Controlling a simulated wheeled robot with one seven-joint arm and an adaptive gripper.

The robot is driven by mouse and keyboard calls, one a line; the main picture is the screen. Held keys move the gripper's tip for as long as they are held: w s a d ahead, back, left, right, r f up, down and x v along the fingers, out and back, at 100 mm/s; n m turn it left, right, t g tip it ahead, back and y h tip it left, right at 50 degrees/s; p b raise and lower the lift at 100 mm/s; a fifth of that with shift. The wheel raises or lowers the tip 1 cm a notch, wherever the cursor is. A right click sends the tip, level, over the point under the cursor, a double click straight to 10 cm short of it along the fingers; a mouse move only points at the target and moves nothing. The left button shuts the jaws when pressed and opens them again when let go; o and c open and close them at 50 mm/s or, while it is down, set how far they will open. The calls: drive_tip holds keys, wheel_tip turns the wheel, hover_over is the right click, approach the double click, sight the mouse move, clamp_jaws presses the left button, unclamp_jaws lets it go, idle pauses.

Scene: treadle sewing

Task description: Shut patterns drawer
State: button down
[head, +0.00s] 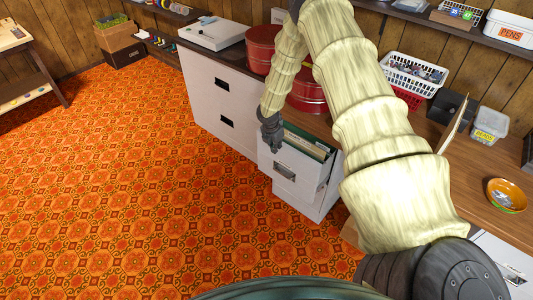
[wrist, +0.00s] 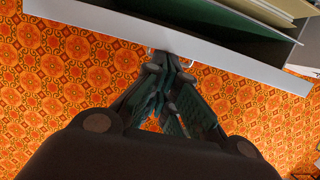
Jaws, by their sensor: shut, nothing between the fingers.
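An open grey-white drawer (head: 296,177) with paper folders (head: 305,145) inside sticks out from the low cabinet under the counter. I cannot read a label on it. It also shows in the wrist view as a pale front panel (wrist: 90,18), with a green folder (wrist: 215,18) behind it. My gripper (head: 275,146) is at the outer side of the drawer front, near its top edge. In the wrist view my gripper (wrist: 168,62) is shut and empty, with its fingertips close to the drawer handle (wrist: 185,63). I cannot tell whether they touch.
A closed file cabinet (head: 225,105) stands left of the open drawer. Red tins (head: 262,47), a white basket (head: 413,75) and an orange bowl (head: 507,194) stand on the counter. The orange patterned floor (head: 150,190) in front of the drawer is clear.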

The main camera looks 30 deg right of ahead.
drive_tip(key=w+d, duration=0.1)
drive_tip(key=d, duration=0.2)
drive_tip(key=w+d, duration=0.1)
drive_tip(key=d, duration=0.3)
drive_tip(key=w+d+b, duration=0.1)
drive_tip(key=d, duration=0.2)
drive_tip(key=shift+d, duration=0.15)
drive_tip(key=shift+a, duration=0.2)
